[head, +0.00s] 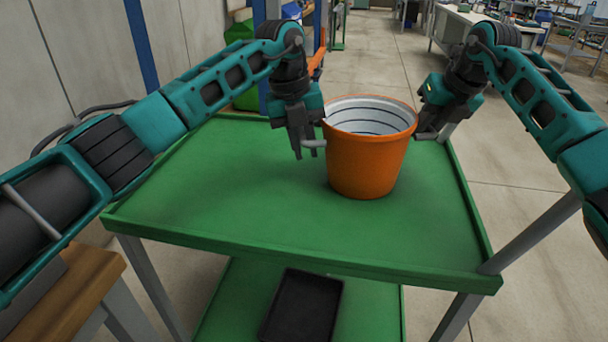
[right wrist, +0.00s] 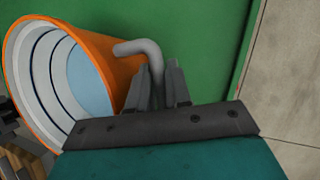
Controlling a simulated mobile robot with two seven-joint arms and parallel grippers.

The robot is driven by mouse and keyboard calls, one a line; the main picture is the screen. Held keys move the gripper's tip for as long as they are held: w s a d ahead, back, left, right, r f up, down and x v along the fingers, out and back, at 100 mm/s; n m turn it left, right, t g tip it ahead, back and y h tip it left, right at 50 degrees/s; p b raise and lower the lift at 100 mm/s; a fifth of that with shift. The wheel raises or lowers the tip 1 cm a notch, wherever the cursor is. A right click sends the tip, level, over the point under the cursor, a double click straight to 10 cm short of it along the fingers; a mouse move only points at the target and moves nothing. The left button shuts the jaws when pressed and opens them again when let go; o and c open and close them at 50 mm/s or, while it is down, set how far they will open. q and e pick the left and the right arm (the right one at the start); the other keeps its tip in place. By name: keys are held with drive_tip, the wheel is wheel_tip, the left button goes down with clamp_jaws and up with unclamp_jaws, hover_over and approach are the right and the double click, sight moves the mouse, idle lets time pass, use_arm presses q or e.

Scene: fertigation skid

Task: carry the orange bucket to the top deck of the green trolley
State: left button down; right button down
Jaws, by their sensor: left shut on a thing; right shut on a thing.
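The orange bucket (head: 367,160), white inside with dark rings, is upright over the top deck (head: 230,200) of the green trolley, towards its right rear. Its base appears to touch the deck. My left gripper (head: 306,150) is shut on the bucket's left handle, a short grey bar. My right gripper (head: 425,136) is at the bucket's right side, shut on the other handle. In the right wrist view the right gripper's fingers (right wrist: 165,88) close around the bent grey handle (right wrist: 140,48), beside the orange wall (right wrist: 115,65). The bucket looks empty.
The deck has a low raised rim (head: 300,262) and is otherwise bare. A black tray (head: 303,305) lies on the trolley's lower shelf. A wooden-topped table (head: 65,295) stands at the lower left. A blue post and an orange frame are behind the trolley. Open floor lies to the right.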

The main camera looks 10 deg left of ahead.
use_arm(q)
drive_tip(key=c, duration=1.1)
unclamp_jaws()
drive_tip(key=shift+f, duration=0.2)
use_arm(e)
drive_tip(key=c, duration=1.1)
unclamp_jaws()
drive_tip(key=shift+d+f, duration=0.2)
drive_tip(key=shift+f, duration=0.6)
use_arm(q)
drive_tip(key=shift+o, duration=0.2)
use_arm(e)
drive_tip(key=shift+o, duration=0.2)
drive_tip(key=shift+s+d+r, duration=0.1)
drive_tip(key=shift+d+r, duration=0.05)
drive_tip(key=shift+r, duration=0.05)
use_arm(q)
drive_tip(key=v, duration=0.8)
drive_tip(key=shift+r, duration=0.1)
use_arm(e)
drive_tip(key=v, duration=0.8)
drive_tip(key=shift+a+r, duration=0.25)
drive_tip(key=shift+r, duration=0.35)
